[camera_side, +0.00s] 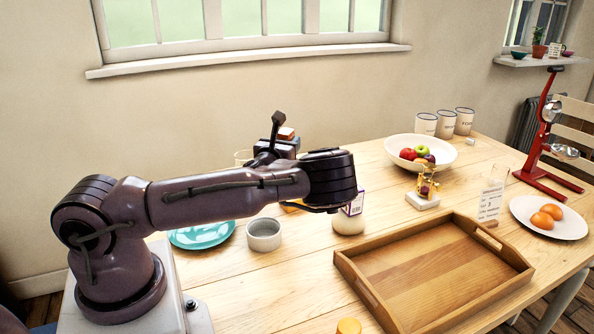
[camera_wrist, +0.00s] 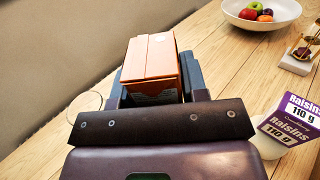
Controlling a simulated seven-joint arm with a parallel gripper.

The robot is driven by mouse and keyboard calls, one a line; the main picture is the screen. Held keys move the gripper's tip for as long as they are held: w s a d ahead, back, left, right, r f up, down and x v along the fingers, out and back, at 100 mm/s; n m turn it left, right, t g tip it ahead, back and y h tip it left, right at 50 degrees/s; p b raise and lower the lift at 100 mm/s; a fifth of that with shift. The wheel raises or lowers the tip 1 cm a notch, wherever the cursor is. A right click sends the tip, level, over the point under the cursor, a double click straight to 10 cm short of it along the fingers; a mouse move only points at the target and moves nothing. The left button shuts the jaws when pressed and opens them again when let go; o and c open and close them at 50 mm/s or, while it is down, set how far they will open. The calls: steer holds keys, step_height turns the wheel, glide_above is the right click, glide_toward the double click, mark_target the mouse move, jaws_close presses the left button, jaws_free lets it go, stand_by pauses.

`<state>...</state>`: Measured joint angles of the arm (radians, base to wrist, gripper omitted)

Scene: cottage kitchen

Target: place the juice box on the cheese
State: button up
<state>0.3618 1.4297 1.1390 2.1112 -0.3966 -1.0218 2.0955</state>
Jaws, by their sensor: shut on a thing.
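An orange-brown carton, which looks like the juice box (camera_wrist: 152,62), is held between the dark fingers of my gripper (camera_wrist: 155,85) in the wrist view. In the side view, my gripper (camera_side: 281,147) is behind my forearm, raised above the table, and only the carton's top (camera_side: 287,133) shows. My gripper is shut on it. No cheese is clearly seen. A yellow-orange sliver (camera_side: 291,208) shows below my arm, mostly hidden, and I cannot tell whether it is the cheese.
A purple-and-white raisins box (camera_wrist: 288,118) stands by a pale round jar (camera_side: 348,223). A grey bowl (camera_side: 264,236) and turquoise plate (camera_side: 203,236) are near my arm. A wooden tray (camera_side: 352,279) fills the front right, and a fruit bowl (camera_side: 447,157) stands behind. A yellow round top (camera_side: 348,326) shows at the front.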

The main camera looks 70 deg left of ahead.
steer(key=shift+w+a+f, duration=0.6)
steer(key=shift+w+f, duration=0.15)
steer(key=shift+f, duration=0.8)
steer(key=shift+w+a+f, duration=0.6)
steer(key=shift+w+f, duration=0.15)
steer(key=shift+f, duration=0.8)
steer(key=shift+w+a+f, duration=0.6)
steer(key=shift+w+f, duration=0.15)
steer(key=shift+f, duration=0.8)
steer(key=shift+f, duration=0.1)
steer(key=o, duration=1)
steer(key=shift+o, duration=0.2)
steer(key=v, duration=1.2)
